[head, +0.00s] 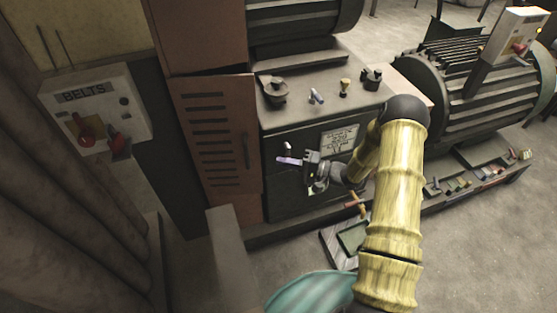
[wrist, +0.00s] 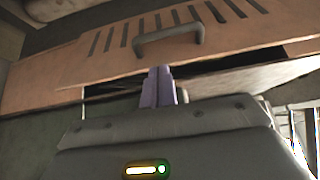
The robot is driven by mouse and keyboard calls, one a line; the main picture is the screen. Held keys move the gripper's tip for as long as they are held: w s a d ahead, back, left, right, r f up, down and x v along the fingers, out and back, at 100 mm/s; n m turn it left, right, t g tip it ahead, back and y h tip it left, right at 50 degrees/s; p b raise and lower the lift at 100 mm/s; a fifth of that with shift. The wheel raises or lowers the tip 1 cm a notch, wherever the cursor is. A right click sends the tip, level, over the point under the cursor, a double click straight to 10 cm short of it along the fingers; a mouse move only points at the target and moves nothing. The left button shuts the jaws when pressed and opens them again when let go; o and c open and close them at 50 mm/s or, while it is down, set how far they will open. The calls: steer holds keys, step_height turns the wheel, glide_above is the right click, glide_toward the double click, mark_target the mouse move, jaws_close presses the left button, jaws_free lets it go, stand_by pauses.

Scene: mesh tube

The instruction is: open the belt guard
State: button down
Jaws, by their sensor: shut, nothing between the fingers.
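The belt guard (head: 213,145) is a reddish-brown slotted panel on the front of the machine cabinet, left of centre in the head view. It also fills the upper part of the wrist view (wrist: 100,62). Its dark bar handle (wrist: 170,38) is near the panel's edge, and also shows in the head view (head: 246,152). A dark gap shows along the guard's edge, so it looks slightly ajar. My gripper (head: 281,159) is to the right of the guard, its purple fingers (wrist: 158,72) closed together and empty, pointing toward the handle side. I cannot tell whether the fingertips touch the panel.
A grey box marked BELTS (head: 97,105) with red knobs is on the left wall. Several small parts lie on the machine ledge (head: 310,108). A ribbed motor (head: 480,85) stands at right. A low grey post (head: 228,240) stands before the guard.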

mark_target(258, 157)
steer(key=p+x, duration=0.1)
steer(key=x, duration=0.7)
steer(key=shift+w+a, duration=0.1)
steer(key=shift+a, duration=0.2)
steer(key=shift+a, duration=0.15)
